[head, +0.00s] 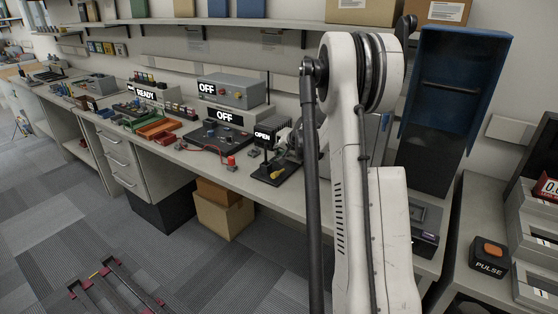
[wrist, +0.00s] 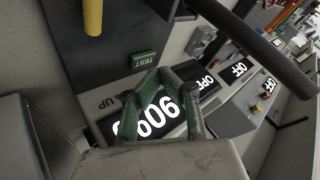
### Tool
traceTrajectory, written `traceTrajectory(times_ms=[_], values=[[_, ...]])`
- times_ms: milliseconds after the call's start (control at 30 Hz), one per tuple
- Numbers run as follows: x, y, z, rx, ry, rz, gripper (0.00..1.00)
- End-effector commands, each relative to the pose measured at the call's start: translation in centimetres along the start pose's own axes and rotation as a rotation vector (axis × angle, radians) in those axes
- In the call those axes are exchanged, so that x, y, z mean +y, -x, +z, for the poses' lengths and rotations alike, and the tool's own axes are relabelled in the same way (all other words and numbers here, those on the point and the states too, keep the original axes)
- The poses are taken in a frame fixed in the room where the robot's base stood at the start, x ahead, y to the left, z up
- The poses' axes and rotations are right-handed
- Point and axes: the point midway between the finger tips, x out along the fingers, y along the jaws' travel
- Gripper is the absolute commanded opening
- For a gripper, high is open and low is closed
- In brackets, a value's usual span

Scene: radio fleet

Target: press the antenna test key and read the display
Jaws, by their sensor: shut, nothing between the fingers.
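The green TEST key (wrist: 143,60) sits on a dark panel in the wrist view. My gripper (wrist: 154,77) is shut and empty, its green-lined fingers meeting just below the key in the picture. I cannot tell whether the tips touch it. A lit display (wrist: 160,116) with large white digits lies behind the fingers. The fingers cover part of it, so its full reading is unclear; it looks like 9, 0 and 6 on the visible part.
Along the bench stand an OPEN sign (head: 262,136), an OFF display (head: 223,117), another OFF box (head: 231,93) and a READY display (head: 146,94). A PULSE button (head: 490,251) is on the right.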

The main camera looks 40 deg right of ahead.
Motion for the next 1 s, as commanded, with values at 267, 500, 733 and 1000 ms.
traceTrajectory(times_ms=[267,500,733,1000], values=[[0.0,0.0,0.0,0.0,0.0,0.0,0.0],[-0.7,1.0,-0.7,0.0,0.0,0.0,0.0],[-1.7,2.4,-1.7,0.0,0.0,0.0,0.0],[-2.6,3.5,-2.6,0.0,0.0,0.0,0.0]])
